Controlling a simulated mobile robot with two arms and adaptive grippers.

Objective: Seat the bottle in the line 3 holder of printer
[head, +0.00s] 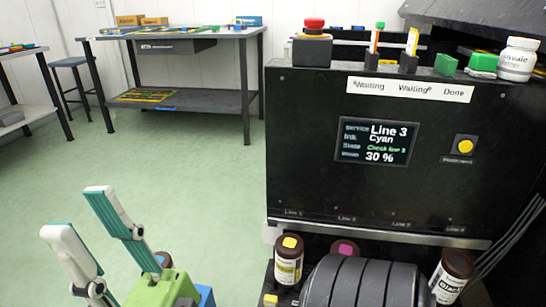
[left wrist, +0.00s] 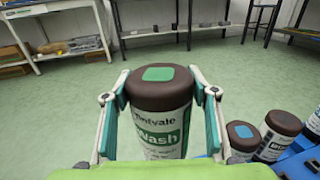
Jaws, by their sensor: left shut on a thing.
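In the left wrist view my left gripper (left wrist: 160,95) is shut on a brown-capped wash bottle (left wrist: 160,115), with a green square on its cap and a white and green label. My right gripper (head: 76,212) is open and empty at the lower left of the head view. The black printer (head: 300,150) has a screen (head: 375,142) reading Line 3, Cyan, Check line 3, 30%. Its line 3 holder is hidden behind a dark ribbed part. A yellow-marked bottle (head: 288,262), a magenta-marked bottle (head: 344,248) and a black ink bottle (head: 453,275) stand along its front.
A blue tray (left wrist: 290,165) holds a blue-marked bottle (left wrist: 242,135) and other bottles right of my left gripper. A red button (head: 314,24) and a white bottle (head: 517,60) stand on the printer. A workbench (head: 205,34) stands behind. The green floor between is clear.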

